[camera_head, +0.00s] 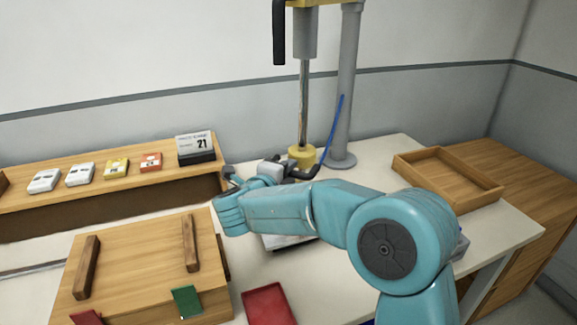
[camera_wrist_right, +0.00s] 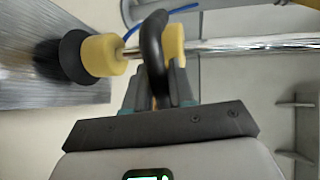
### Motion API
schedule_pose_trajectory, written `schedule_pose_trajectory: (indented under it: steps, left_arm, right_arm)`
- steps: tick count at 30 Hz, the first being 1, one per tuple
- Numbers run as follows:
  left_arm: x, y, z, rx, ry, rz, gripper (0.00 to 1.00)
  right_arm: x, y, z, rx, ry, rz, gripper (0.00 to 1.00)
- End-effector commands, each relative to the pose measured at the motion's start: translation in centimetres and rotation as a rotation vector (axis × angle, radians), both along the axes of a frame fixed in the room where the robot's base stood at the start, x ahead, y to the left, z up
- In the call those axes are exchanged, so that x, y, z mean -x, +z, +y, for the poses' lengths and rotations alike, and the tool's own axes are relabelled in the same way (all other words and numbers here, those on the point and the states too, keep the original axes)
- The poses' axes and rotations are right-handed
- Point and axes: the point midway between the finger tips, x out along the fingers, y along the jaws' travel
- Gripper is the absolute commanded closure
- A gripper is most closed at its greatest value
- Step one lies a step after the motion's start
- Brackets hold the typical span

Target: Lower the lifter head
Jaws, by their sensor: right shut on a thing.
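The lifter has a grey post (camera_head: 346,85) and a thin metal rod (camera_head: 303,105) hanging from a yellow top. At the rod's lower end is the yellow lifter head (camera_head: 301,155), low above the table. In the right wrist view the head (camera_wrist_right: 102,55) has a black suction cup (camera_wrist_right: 70,55) and a curved black handle (camera_wrist_right: 153,35). My right gripper (camera_head: 288,170) is beside the head, and in the wrist view its jaws (camera_wrist_right: 158,85) are shut on the handle. My left gripper is not in view.
A wooden tray (camera_head: 405,170) is at right. A shelf at left bears several small boxes and a calendar (camera_head: 196,148). A wooden board with two bars (camera_head: 140,260) and a red tray (camera_head: 268,305) are in front. A blue hose (camera_head: 333,130) hangs by the post.

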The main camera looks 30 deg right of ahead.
Motion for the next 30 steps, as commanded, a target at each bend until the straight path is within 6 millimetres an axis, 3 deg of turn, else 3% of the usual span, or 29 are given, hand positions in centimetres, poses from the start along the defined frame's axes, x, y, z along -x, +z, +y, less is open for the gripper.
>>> schedule_pose_trajectory:
  steps: [1,6,20,21,22,30]
  left_arm:
    - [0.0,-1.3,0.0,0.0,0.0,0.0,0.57]
    - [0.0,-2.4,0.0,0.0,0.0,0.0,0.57]
    - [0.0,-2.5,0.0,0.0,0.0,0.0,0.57]
    - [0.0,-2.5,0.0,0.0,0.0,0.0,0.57]
    - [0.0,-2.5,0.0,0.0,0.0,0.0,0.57]
    - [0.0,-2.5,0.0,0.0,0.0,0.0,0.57]
  right_arm:
    - [-0.2,-1.8,0.3,-0.003,0.011,0.006,1.0]
    - [-0.2,-3.2,0.3,-0.002,0.011,0.006,1.0]
    - [-0.2,-3.3,0.4,-0.001,0.013,0.003,1.0]
    - [-0.2,-3.3,0.4,-0.001,0.014,0.003,0.63]
    - [-0.2,-3.3,0.4,-0.001,0.013,0.003,0.58]
    - [-0.1,-3.2,0.2,0.0,0.006,0.001,0.58]
